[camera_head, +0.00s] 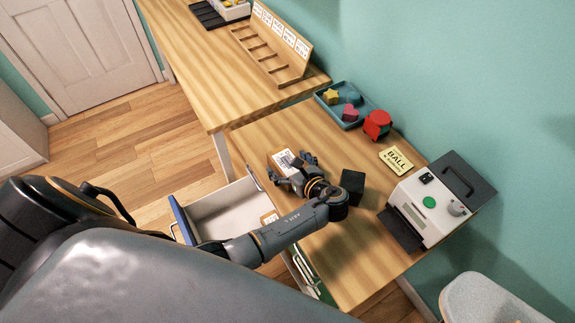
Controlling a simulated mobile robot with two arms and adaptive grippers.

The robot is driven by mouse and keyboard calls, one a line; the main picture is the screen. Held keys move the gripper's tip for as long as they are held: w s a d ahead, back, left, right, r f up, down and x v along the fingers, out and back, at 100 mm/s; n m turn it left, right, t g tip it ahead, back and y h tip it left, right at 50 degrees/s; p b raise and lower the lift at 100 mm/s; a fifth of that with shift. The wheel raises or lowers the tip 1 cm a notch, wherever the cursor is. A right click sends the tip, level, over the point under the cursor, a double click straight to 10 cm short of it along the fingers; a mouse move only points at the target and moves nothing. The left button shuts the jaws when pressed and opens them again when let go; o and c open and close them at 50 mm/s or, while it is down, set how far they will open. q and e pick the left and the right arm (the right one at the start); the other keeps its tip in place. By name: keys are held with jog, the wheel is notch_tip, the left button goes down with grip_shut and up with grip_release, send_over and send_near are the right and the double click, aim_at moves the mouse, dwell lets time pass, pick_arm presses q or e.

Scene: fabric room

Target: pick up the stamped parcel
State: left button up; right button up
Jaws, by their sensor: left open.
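A small tan item with a white printed face (282,160), which looks like the parcel, lies on the wooden desk near its front edge. My left gripper (297,164) is open over or right beside it and hides part of it. I cannot tell whether the fingers touch it, and I cannot make out a stamp. A second small item with a pale label (268,217) shows near the open drawer, partly hidden by my left arm. My right gripper is not in view.
A pulled-out white drawer (222,213) with a blue front is left of the desk. A black block (352,187), a yellow "BALL" note (396,160), a white machine (428,205), a red object (377,124) and a blue tray of shapes (322,97) stand around. A wooden rack (265,50) sits farther back.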

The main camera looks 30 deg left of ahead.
pick_arm(q)
jog(key=c, duration=1.3)
jog(key=shift+r, duration=0.1)
jog(key=shift+c, duration=0.2)
